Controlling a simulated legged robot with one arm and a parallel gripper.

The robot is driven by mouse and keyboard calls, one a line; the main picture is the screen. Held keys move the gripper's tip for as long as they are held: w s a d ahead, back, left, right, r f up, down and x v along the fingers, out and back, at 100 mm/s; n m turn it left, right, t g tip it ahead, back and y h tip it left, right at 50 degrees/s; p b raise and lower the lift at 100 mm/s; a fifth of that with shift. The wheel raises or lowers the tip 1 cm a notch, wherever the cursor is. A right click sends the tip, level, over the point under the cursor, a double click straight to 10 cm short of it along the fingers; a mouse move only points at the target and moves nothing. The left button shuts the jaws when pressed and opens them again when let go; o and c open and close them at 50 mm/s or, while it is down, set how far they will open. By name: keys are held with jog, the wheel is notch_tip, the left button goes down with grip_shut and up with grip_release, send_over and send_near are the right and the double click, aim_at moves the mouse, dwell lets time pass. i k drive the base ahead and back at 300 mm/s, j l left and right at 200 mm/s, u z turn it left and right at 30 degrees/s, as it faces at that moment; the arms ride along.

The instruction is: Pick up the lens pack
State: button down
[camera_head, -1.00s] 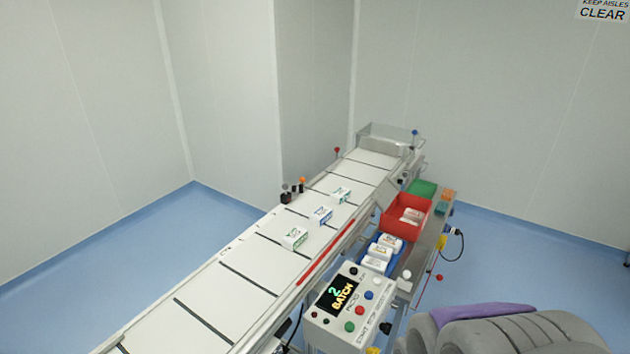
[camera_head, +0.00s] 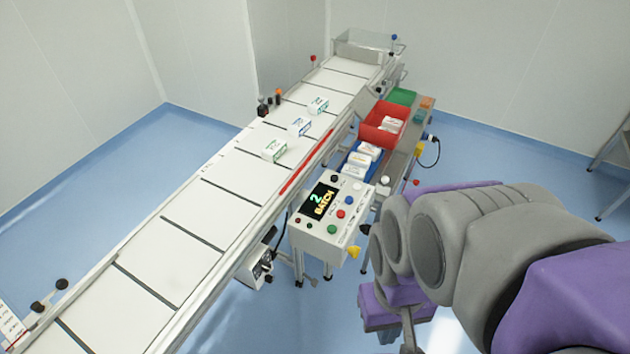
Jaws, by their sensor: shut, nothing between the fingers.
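Three small white packs lie on the white conveyor belt. The nearest pack (camera_head: 275,150) has green markings, the middle pack (camera_head: 299,126) has blue markings, and the farthest pack (camera_head: 318,105) has green markings. I cannot tell from their print which is the lens pack. My gripper (camera_head: 390,325) hangs at the lower right, below my grey and purple arm, partly cut by the picture edge. It is shut and empty, well apart from the packs, with the control box and conveyor rail between.
A control box (camera_head: 328,215) reading "2 BATCH" stands beside the conveyor (camera_head: 166,263). Beyond it are a blue bin (camera_head: 349,172) and a red bin (camera_head: 371,133) holding white packs, and a green bin (camera_head: 403,96). Blue floor (camera_head: 90,175) is clear at left.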

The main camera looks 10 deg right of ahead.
aim_at(318, 105)
jog(key=i+l+z, duration=0.45)
jog(key=l, duration=0.2)
jog(key=i+l+z, duration=0.9)
jog(key=i+l+u, duration=0.1)
jog(key=i+u, duration=0.15)
jog(key=i, duration=0.25)
jog(key=i+l+u, duration=0.2)
jog(key=i, duration=0.3)
jog(key=i+l+u, duration=0.25)
jog(key=i, duration=0.2)
jog(key=i+j+u, duration=0.2)
jog(key=u, duration=0.3)
jog(key=i+u, duration=0.35)
jog(key=u, duration=0.15)
jog(key=i+u, duration=0.3)
jog(key=u, duration=0.15)
jog(key=i+l+u, duration=0.15)
jog(key=u, duration=0.35)
jog(key=i+l, duration=0.05)
jog(key=i, duration=0.05)
